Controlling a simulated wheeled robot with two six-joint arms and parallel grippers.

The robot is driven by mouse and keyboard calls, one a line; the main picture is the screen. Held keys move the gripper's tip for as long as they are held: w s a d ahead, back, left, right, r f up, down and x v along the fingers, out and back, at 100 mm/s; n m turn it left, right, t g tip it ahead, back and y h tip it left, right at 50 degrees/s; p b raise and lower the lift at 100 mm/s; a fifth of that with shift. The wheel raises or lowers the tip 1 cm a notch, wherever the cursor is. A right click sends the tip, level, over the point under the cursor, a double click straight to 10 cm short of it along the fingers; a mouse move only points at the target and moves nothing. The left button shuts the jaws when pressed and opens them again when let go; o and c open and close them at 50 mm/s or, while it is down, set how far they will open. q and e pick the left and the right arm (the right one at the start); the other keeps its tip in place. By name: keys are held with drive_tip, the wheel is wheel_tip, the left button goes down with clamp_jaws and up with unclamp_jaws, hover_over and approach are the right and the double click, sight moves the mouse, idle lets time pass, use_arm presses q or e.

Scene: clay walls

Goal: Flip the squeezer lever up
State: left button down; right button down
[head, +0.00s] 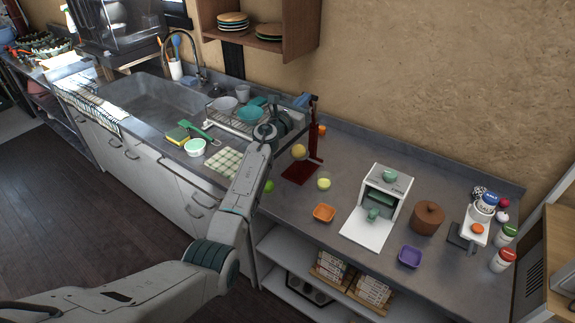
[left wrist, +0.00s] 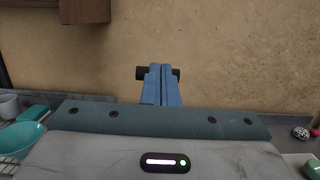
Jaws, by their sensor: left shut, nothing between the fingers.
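The squeezer (head: 316,135) is dark red, with a flat base (head: 298,173) and a tall upright part on the counter right of the dish rack. A dark grip shows at its top. My left gripper (head: 303,101) has blue fingers, shut and empty, close beside that top end. In the left wrist view the shut fingers (left wrist: 161,85) overlap a short black bar (left wrist: 140,73), which sticks out on both sides and looks like the lever's grip. I cannot tell if they touch. A yellow ball-like thing (head: 299,151) shows at the squeezer, partly near my arm. My right gripper is out of view.
A dish rack (head: 232,122) with teal and white dishes stands left of my gripper. A wooden shelf (head: 265,42) hangs above the rack; the wall is behind.

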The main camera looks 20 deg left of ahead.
use_arm(q)
drive_tip(key=shift+w+d+r, duration=0.2)
drive_tip(key=shift+w+r, duration=0.1)
drive_tip(key=shift+w, duration=0.25)
drive_tip(key=shift+w+d+r, duration=0.15)
drive_tip(key=shift+w+r, duration=0.1)
drive_tip(key=shift+w, duration=0.3)
drive_tip(key=shift+w+d+r+g+p, duration=0.25)
drive_tip(key=shift+w+g+p, duration=0.1)
drive_tip(key=shift+w, duration=0.1)
drive_tip(key=shift+w+d+r+g+p, duration=0.1)
drive_tip(key=shift+w+r+g+p, duration=0.15)
drive_tip(key=shift+w, duration=0.2)
drive_tip(key=shift+w+d+y+p, duration=0.2)
drive_tip(key=shift+w+p, duration=0.15)
drive_tip(key=shift+w, duration=0.25)
drive_tip(key=shift+w+d+y+p, duration=0.1)
drive_tip(key=shift+w+d+p, duration=0.15)
drive_tip(key=shift+w, duration=0.35)
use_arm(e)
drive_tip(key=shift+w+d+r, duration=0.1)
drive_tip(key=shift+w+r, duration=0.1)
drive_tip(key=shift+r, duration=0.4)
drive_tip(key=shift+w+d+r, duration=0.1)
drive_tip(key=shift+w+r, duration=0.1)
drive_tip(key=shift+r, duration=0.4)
